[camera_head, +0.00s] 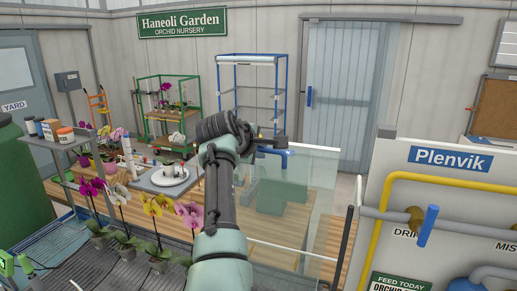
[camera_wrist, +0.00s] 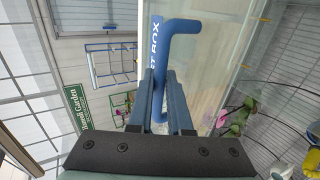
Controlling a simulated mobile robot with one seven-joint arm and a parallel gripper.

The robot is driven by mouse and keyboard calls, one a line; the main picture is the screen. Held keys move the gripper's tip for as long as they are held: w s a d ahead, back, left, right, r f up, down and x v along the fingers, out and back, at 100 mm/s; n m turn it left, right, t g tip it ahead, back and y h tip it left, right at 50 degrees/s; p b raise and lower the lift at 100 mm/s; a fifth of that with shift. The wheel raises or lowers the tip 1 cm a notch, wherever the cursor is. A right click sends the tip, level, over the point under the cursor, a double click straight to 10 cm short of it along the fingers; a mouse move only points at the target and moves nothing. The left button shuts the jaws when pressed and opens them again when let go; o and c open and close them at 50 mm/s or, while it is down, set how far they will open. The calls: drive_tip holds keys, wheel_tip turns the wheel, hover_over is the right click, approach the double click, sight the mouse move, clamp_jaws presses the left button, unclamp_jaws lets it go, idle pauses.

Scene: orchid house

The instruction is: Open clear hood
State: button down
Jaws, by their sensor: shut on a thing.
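The clear hood (camera_head: 318,190) is a see-through box with pale edges on the wooden bench, right of my arm in the head view. How far its lid is raised I cannot tell. Its blue bent handle (camera_wrist: 182,27) shows in the wrist view, beside a blue label strip with white letters partly reading "BOX". My gripper (camera_wrist: 164,78) is shut on the handle; its two fingers lie close around the lower part of the bar. In the head view my gripper (camera_head: 281,142) is at the hood's upper edge, partly hiding the handle.
Potted orchids (camera_head: 160,208) stand left of my arm, near a white round dish on a grey tray (camera_head: 152,184). A pipe panel (camera_head: 440,215) marked Plenvik stands close on the right. Behind are a blue rack (camera_head: 235,59) and a door (camera_head: 340,90).

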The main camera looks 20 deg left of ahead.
drive_tip(key=shift+f, duration=0.25)
drive_tip(key=c, duration=0.8)
unclamp_jaws()
drive_tip(key=shift+c, duration=0.2)
drive_tip(key=shift+s+r, duration=0.1)
drive_tip(key=shift+s+r+b, duration=0.2)
drive_tip(key=shift+s+b, duration=0.2)
drive_tip(key=shift+b, duration=0.25)
drive_tip(key=b+v, duration=0.6)
drive_tip(key=v, duration=0.6)
drive_tip(key=shift+r+b, duration=0.2)
drive_tip(key=shift+b, duration=0.1)
drive_tip(key=shift+w, duration=0.1)
